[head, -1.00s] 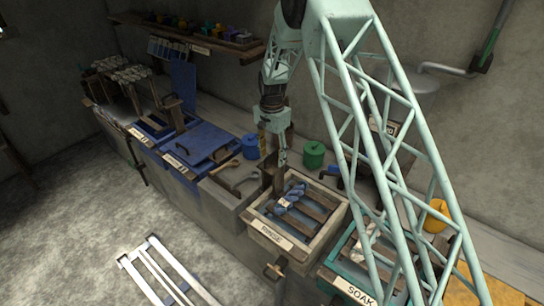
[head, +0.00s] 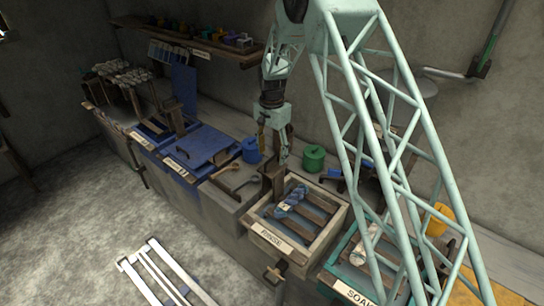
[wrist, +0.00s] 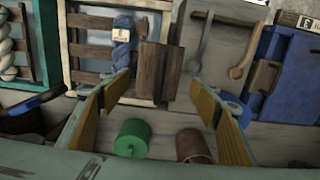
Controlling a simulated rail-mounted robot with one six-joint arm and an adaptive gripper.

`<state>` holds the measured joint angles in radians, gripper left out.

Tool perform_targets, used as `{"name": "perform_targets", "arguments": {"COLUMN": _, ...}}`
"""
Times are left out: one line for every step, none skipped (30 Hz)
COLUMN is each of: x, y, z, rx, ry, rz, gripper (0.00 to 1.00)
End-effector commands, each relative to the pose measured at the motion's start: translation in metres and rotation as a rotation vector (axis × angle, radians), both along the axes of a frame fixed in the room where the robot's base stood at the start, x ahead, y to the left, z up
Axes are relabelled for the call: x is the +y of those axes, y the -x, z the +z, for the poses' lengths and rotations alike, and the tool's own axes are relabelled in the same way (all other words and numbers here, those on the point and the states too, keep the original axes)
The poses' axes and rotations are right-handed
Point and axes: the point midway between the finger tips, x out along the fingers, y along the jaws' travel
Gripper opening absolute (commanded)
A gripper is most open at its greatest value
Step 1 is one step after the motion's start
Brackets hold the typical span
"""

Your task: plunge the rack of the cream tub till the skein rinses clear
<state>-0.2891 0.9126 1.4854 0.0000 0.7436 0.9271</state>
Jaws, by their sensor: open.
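The cream tub (head: 329,234), labelled RINSE, holds water and a rack of dark wooden slats (head: 322,201). A blue skein (head: 291,201) with a pale tag lies across the slats; it also shows in the wrist view (wrist: 122,55). An upright brown wooden block (wrist: 157,72) stands at the tub's back edge, seen in the head view (head: 273,180) beside the skein. My gripper (wrist: 160,90) is open and empty. In the wrist view its fingers are spread on either side of the block's near end, apart from it. The skein's underside is hidden.
The teal SOAK tub (head: 335,272) with a pale skein stands right of the cream tub, partly behind my arm. A green canister (head: 313,158) and a blue canister (head: 251,149) stand behind. Wooden tools (head: 240,180) and a blue vat lie left.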

Motion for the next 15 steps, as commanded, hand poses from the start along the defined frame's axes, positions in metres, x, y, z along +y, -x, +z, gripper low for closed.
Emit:
{"name": "perform_targets", "arguments": {"x": 0.0, "y": 0.0, "z": 0.005, "rx": -0.001, "ry": 0.0, "rz": 0.0, "gripper": 0.57}}
{"name": "perform_targets", "arguments": {"x": 0.0, "y": 0.0, "z": 0.007, "rx": -0.001, "ry": 0.0, "rz": 0.0, "gripper": 0.57}}
{"name": "perform_targets", "arguments": {"x": 0.0, "y": 0.0, "z": 0.01, "rx": -0.001, "ry": 0.0, "rz": 0.0, "gripper": 0.57}}
{"name": "perform_targets", "arguments": {"x": 0.0, "y": 0.0, "z": 0.013, "rx": -0.001, "ry": 0.0, "rz": 0.0, "gripper": 0.57}}
{"name": "perform_targets", "arguments": {"x": 0.0, "y": 0.0, "z": 0.015, "rx": -0.001, "ry": 0.0, "rz": 0.0, "gripper": 0.57}}
{"name": "perform_targets", "arguments": {"x": 0.0, "y": 0.0, "z": 0.018, "rx": -0.001, "ry": 0.0, "rz": 0.0, "gripper": 0.57}}
{"name": "perform_targets", "arguments": {"x": 0.0, "y": 0.0, "z": 0.02, "rx": -0.001, "ry": 0.0, "rz": 0.0, "gripper": 0.57}}
{"name": "perform_targets", "arguments": {"x": 0.0, "y": 0.0, "z": 0.022, "rx": -0.001, "ry": -0.001, "rz": 0.0, "gripper": 0.57}}
{"name": "perform_targets", "arguments": {"x": 0.0, "y": 0.0, "z": 0.025, "rx": 0.0, "ry": 0.0, "rz": 0.0, "gripper": 0.57}}
{"name": "perform_targets", "arguments": {"x": 0.0, "y": 0.0, "z": 0.027, "rx": 0.0, "ry": 0.0, "rz": 0.0, "gripper": 0.57}}
{"name": "perform_targets", "arguments": {"x": 0.0, "y": 0.0, "z": 0.029, "rx": 0.0, "ry": 0.0, "rz": 0.0, "gripper": 0.57}}
{"name": "perform_targets", "arguments": {"x": 0.0, "y": 0.0, "z": 0.03, "rx": 0.0, "ry": 0.0, "rz": 0.0, "gripper": 0.57}}
{"name": "perform_targets", "arguments": {"x": 0.0, "y": 0.0, "z": 0.032, "rx": 0.0, "ry": 0.0, "rz": 0.0, "gripper": 0.57}}
{"name": "perform_targets", "arguments": {"x": 0.0, "y": 0.0, "z": 0.032, "rx": 0.0, "ry": 0.0, "rz": 0.0, "gripper": 0.57}}
{"name": "perform_targets", "arguments": {"x": 0.0, "y": 0.0, "z": 0.033, "rx": 0.0, "ry": 0.0, "rz": 0.0, "gripper": 0.57}}
